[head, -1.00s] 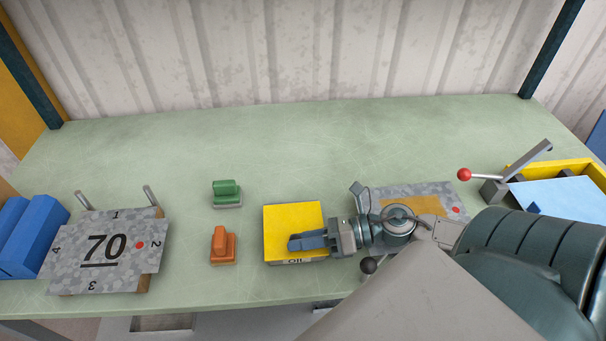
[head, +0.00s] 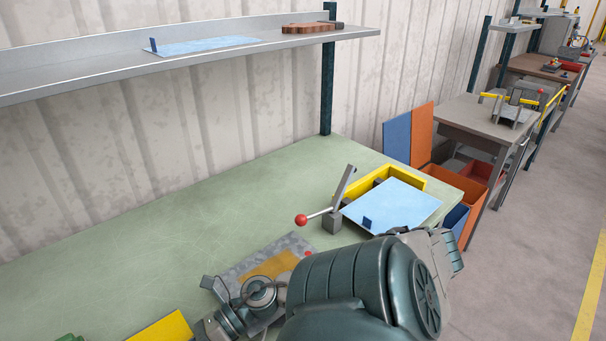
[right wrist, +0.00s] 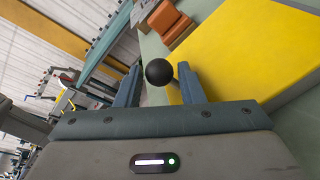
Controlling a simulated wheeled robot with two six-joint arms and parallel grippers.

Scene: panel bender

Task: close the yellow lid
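The yellow lid (right wrist: 265,50) shows as a broad flat yellow surface on the right of the right wrist view. Its corner also shows at the bottom edge of the head view (head: 165,328); most of it is cut off there. My right gripper (right wrist: 158,80) has its two fingers apart, with the right finger close beside the yellow edge. A black ball knob (right wrist: 158,72) appears in the gap between the fingers; I cannot tell whether it is between them or beyond. In the head view the right gripper's fingers fall outside the frame. My left gripper is not in view.
A red-knobbed lever (head: 301,220) stands beside a yellow tray (head: 410,178) with a light blue sheet (head: 395,205). A speckled plate (head: 265,262) lies behind my right wrist. An orange block (right wrist: 172,24) is beyond the knob. The green table (head: 200,215) is clear at the back.

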